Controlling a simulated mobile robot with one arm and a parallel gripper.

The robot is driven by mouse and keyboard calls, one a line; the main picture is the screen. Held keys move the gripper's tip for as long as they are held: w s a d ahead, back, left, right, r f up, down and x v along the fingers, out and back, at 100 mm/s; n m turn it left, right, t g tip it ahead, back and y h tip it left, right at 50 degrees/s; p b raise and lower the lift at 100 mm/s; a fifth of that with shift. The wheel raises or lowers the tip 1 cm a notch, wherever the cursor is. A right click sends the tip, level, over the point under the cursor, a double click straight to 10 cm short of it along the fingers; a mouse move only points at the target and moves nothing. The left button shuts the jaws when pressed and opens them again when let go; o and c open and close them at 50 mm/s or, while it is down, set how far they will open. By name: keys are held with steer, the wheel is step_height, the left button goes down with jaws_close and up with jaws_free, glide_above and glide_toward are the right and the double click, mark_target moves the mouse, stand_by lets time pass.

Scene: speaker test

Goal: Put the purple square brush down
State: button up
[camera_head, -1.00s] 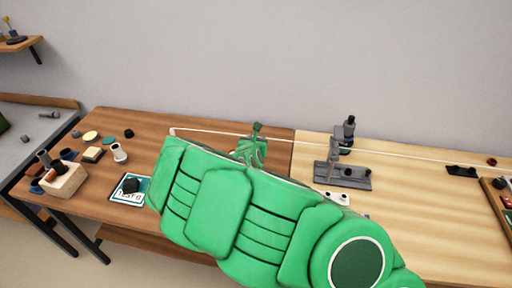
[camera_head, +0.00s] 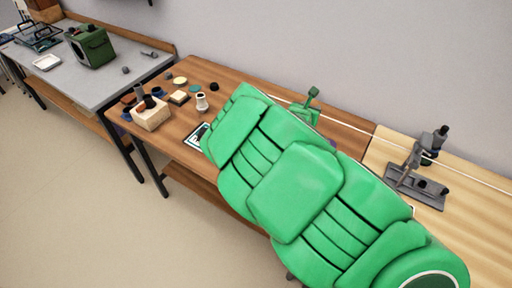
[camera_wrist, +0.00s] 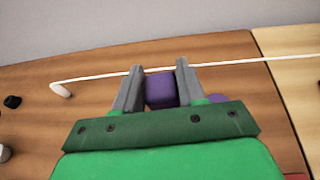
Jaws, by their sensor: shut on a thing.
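The purple square brush (camera_wrist: 160,89) shows in the wrist view as a small purple block between the two grey fingers of my gripper (camera_wrist: 154,78). My gripper is shut on it, over the brown wooden table (camera_wrist: 225,55). I cannot tell whether the brush touches the table top. In the head view my green arm hides the brush and the fingers.
A white cord (camera_wrist: 100,76) crosses the table beyond the fingers. A purple round thing (camera_wrist: 218,98) lies right of them, partly hidden. A grey stand (camera_head: 415,187) is at the right.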

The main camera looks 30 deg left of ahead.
steer(key=s+a+f+h, duration=0.1)
steer(key=s+a+f, duration=0.3)
steer(key=s+a, duration=1)
steer(key=shift+m, duration=0.4)
steer(key=shift+f, duration=3.55)
steer(key=shift+d, duration=0.1)
steer(key=o, duration=1)
steer(key=shift+f, duration=0.1)
steer(key=shift+o, duration=0.2)
steer(key=v, duration=1.2)
